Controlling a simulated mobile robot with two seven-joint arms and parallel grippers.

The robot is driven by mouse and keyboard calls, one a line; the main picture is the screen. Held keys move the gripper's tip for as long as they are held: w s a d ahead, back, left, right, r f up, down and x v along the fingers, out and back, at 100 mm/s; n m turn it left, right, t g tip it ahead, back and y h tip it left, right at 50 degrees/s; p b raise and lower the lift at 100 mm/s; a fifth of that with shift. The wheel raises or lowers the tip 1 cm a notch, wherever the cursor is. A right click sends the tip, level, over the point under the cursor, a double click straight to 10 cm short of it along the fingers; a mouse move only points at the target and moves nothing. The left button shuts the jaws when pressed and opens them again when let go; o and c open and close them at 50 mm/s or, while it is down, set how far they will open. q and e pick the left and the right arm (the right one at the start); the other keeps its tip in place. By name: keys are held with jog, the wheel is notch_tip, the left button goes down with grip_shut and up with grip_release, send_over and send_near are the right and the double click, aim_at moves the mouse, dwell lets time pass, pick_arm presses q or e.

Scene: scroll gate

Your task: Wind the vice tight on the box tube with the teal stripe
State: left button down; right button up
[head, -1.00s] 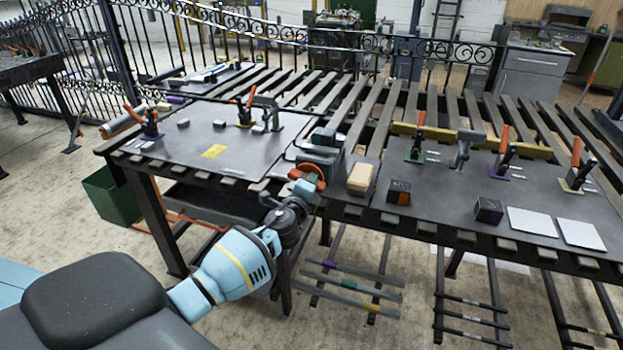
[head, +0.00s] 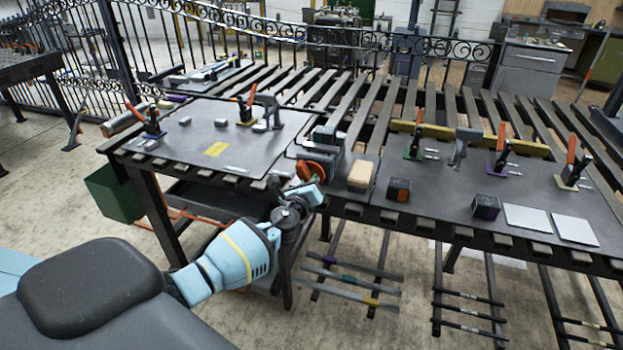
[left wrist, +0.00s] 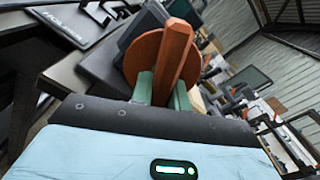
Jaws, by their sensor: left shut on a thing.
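The vice (head: 326,143) is a dark grey block at the front edge of the bench. Its orange wheel (head: 311,172) faces me, with an orange bar handle. My left gripper (head: 314,186) is at the wheel, below the vice. In the left wrist view its green fingers (left wrist: 163,92) are shut on the orange handle (left wrist: 175,50), with the orange disc (left wrist: 145,50) behind. I cannot make out a teal-striped box tube in the vice; the jaws are small and partly hidden. My right gripper is not in view.
A tan block (head: 361,174) stands right of the vice. Orange-handled clamps (head: 416,140) stand on the plates to both sides. Striped bars (head: 350,282) lie on a low rack under the bench. A green bin (head: 117,193) stands under the left end.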

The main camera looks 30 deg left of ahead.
pick_arm(q)
jog(key=shift+s+f, duration=0.1)
jog(key=shift+f, duration=0.25)
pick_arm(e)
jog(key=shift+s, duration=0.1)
pick_arm(q)
jog(key=c, duration=1.8)
grip_release()
jog(key=o, duration=0.4)
jog(key=shift+r, duration=0.2)
jog(key=shift+o, duration=0.2)
jog(key=shift+r, duration=0.1)
jog(key=shift+s, duration=0.1)
